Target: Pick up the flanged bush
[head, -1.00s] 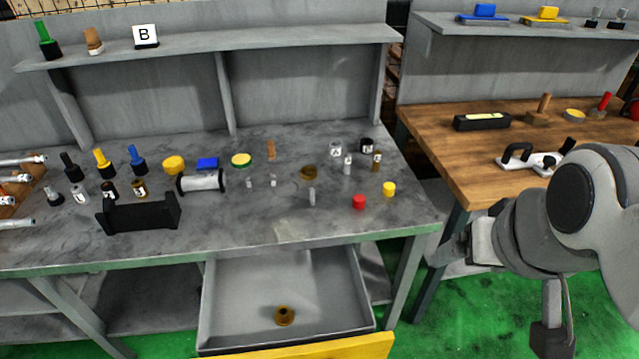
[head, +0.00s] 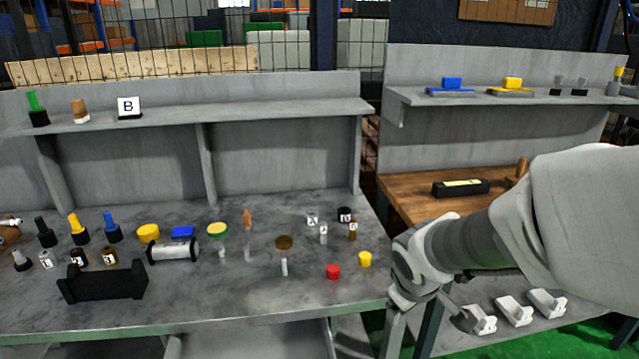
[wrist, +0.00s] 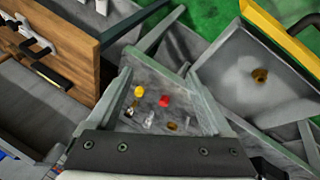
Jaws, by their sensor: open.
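A brass flanged bush (wrist: 260,75) lies in the open drawer in the wrist view. The drawer floor is out of the head view. Another round brass piece (head: 284,242) stands on the grey workbench; I cannot tell whether it is also a flanged bush. My gripper (wrist: 165,150) shows as a dark body along the bottom of the wrist view. It is open, with its fingertips not clearly seen, and is apart from both brass pieces. In the head view my arm reaches in from the right, its end beside the bench's right edge.
The grey drawer (wrist: 235,100) has a yellow front (wrist: 280,35). On the grey bench are a red cap (head: 333,271), a yellow cap (head: 365,259), a black cradle (head: 103,284) and several small parts. A wooden bench (head: 410,190) stands to the right.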

